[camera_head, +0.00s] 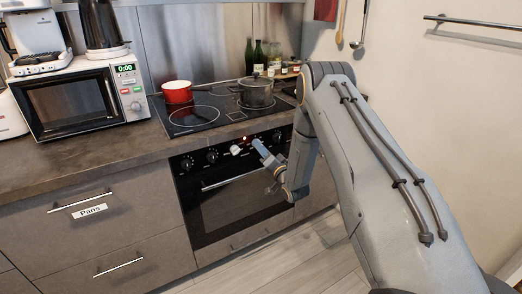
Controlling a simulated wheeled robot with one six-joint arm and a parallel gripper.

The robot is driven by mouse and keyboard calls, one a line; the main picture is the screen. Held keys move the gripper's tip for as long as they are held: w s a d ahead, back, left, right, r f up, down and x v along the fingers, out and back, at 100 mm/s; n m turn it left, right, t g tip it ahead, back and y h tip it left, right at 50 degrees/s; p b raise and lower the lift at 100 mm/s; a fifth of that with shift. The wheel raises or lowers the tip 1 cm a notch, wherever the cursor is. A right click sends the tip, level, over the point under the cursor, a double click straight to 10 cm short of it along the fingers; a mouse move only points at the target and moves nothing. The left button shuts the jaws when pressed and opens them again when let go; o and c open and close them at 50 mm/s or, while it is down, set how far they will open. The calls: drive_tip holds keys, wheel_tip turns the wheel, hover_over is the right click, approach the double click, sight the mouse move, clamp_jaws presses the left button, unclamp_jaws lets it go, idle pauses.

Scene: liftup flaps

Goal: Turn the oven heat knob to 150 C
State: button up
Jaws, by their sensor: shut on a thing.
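The black oven (240,200) is built in under the cooktop, with its door closed and a horizontal handle (234,179) across it. A row of knobs runs along the panel above the door. Two dark knobs (187,163) and (212,155) show at the left of the panel. My gripper (240,149) is at the middle of the panel, beside a small orange-red light (244,138). Its jaws are shut on a knob, which is mostly hidden by the fingers. The knob's markings are too small to read.
A red pot (177,92) and a grey lidded pot (256,91) stand on the cooktop (205,117). A white microwave (80,97) stands left on the counter. The floor in front is clear.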

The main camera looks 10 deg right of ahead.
drive_tip(key=m, duration=0.6)
drive_tip(key=m+h+b, duration=0.1)
drive_tip(key=m, duration=0.5)
drive_tip(key=shift+a+g+h, duration=0.1)
drive_tip(key=shift+g+h, duration=0.2)
drive_tip(key=o, duration=1)
drive_tip(key=shift+o, duration=0.2)
drive_tip(key=shift+s, duration=0.1)
drive_tip(key=v, duration=0.7)
drive_tip(key=shift+s+b, duration=0.3)
drive_tip(key=shift+s, duration=0.05)
